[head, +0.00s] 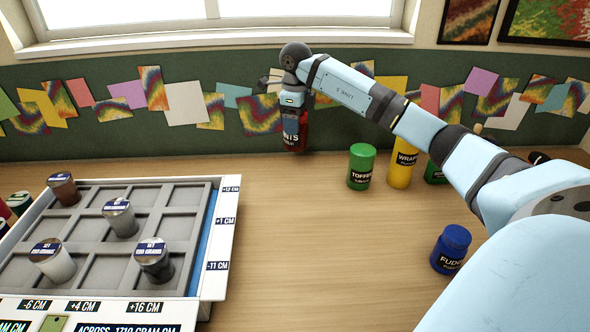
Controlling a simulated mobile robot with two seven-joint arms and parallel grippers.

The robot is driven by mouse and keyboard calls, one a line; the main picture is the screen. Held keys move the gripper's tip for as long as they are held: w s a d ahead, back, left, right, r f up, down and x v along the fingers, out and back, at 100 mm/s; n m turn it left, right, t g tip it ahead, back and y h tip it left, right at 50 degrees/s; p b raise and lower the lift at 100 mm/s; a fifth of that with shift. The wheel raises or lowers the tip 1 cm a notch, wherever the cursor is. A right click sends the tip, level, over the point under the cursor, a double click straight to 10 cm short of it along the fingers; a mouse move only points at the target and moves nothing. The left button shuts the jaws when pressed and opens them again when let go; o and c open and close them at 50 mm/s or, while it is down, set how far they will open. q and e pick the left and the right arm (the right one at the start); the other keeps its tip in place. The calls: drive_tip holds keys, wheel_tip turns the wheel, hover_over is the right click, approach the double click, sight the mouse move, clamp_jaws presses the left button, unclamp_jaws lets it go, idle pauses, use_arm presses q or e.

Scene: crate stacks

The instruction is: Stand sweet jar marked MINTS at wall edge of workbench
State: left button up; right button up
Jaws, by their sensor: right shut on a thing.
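The MINTS jar (298,138) is dark red with a dark label reading "...NTS". My right gripper (292,112) is shut on it from above and hides its top. The jar is upright at the wall edge of the workbench (300,220), close to the green wall board. I cannot tell whether its base touches the bench. My left gripper is not in view.
A green TOFFEE jar (361,167), a yellow WRAPS jar (402,164) and a partly hidden green jar (435,173) stand right of it. A blue FUDGE jar (451,250) is nearer. A compartment tray (222,240) holding several cylinders fills the left. Bench between is clear.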

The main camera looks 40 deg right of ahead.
wheel_tip(320, 180, down, 14)
drive_tip(key=shift+w+f+b, duration=0.1)
drive_tip(key=shift+f+b, duration=0.1)
drive_tip(key=shift+b, duration=0.3)
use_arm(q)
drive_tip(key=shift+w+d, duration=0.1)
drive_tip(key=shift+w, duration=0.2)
use_arm(e)
drive_tip(key=shift+r, duration=0.1)
drive_tip(key=o, duration=1)
drive_tip(key=shift+f, duration=0.2)
drive_tip(key=shift+r, duration=0.15)
wheel_tip(320, 180, up, 11)
drive_tip(key=shift+r+p, duration=0.15)
drive_tip(key=shift+p, duration=0.3)
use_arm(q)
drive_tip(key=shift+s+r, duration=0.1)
use_arm(e)
drive_tip(key=shift+r, duration=0.4)
